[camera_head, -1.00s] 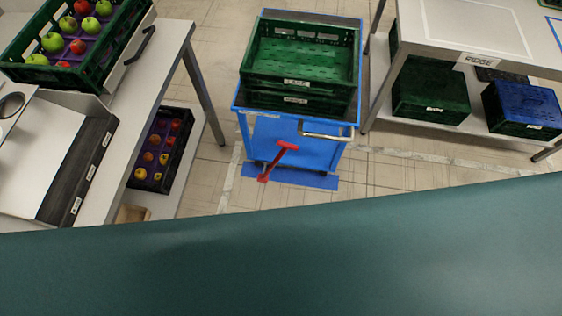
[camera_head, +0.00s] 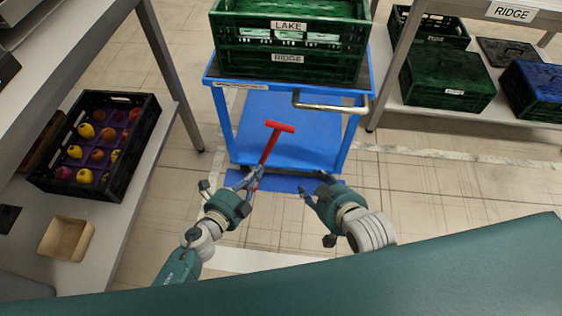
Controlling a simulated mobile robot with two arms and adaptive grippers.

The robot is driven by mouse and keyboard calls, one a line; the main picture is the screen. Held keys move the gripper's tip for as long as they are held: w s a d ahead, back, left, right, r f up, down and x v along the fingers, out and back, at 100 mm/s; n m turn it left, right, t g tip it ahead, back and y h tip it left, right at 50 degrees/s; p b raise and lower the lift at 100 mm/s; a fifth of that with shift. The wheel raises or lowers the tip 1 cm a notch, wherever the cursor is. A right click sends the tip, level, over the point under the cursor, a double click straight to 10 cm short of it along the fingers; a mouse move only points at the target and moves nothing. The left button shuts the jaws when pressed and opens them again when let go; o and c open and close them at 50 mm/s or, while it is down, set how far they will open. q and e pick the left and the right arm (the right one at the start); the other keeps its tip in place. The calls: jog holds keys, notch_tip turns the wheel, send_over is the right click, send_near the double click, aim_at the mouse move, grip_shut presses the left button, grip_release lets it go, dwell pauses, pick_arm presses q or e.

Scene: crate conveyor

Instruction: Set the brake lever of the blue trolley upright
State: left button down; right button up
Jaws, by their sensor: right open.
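The blue trolley (camera_head: 218,108) stands ahead on the floor, with green crates stacked on top. Its red brake lever (camera_head: 267,150) shows in front of the lower deck, with a crossbar at its upper end. The lever slants in the picture, from upper right to lower left. My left gripper (camera_head: 254,180) has its fingers at the lower part of the lever, overlapping it; whether they are closed on it cannot be told. The lever's lower end is partly hidden there. My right gripper (camera_head: 314,187) is open and empty, right of the lever and apart from it.
A metal handle (camera_head: 330,106) juts from the trolley's front. On the left, a shelf holds a black fruit crate (camera_head: 130,180) and a small tan box (camera_head: 46,238). On the right, a bench labelled RIDGE has green and blue crates underneath. Floor beside the trolley is clear.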

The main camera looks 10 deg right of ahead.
pick_arm(q)
jog(key=w+d+m+h+b, duration=0.3)
jog(key=w+d+m+b, duration=0.3)
jog(key=d, duration=0.6)
jog(key=shift+n+g+y, duration=0.3)
jog(key=w+a, duration=0.1)
jog(key=w+a+r+b, duration=0.1)
jog(key=a, duration=0.1)
jog(key=shift+w+b, duration=0.2)
jog(key=shift+b, duration=0.1)
pick_arm(e)
jog(key=w+a+r+t+y, duration=0.1)
jog(key=r+t, duration=0.3)
jog(key=r, duration=0.6)
jog(key=w+a+r+t+y, duration=0.2)
jog(key=r+t, duration=0.3)
jog(key=r, duration=0.5)
jog(key=shift+w+a+t, duration=0.15)
jog(key=shift+w+t, duration=0.15)
jog(key=shift+w, duration=0.6)
pick_arm(q)
jog(key=shift+a, duration=0.1)
pick_arm(e)
jog(key=shift+r, duration=0.1)
